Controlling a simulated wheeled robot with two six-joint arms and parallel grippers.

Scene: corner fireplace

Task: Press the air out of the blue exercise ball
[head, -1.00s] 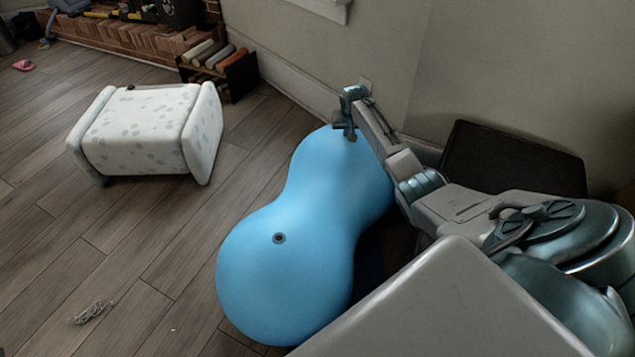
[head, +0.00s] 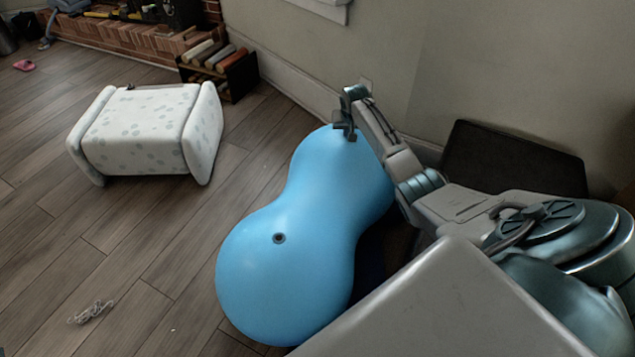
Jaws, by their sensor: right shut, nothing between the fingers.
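The blue exercise ball (head: 285,265) is peanut-shaped, with two rounded lobes and a narrower waist. It lies on the wooden floor in the middle of the head view and looks full and smooth. A dark round valve (head: 279,238) shows on its near lobe. My right gripper (head: 346,133) is shut and empty at the top of the far lobe. Its fingertips overlap the ball's upper edge in the picture; I cannot tell whether they touch it. My right arm covers part of the ball's right side. My left gripper is not in view.
A white spotted padded stool (head: 140,130) lies on the floor at the left. A small rack of logs (head: 222,72) stands near the brick hearth (head: 130,38). A dark box (head: 510,165) is by the wall at the right. A small cord (head: 92,312) lies at the lower left.

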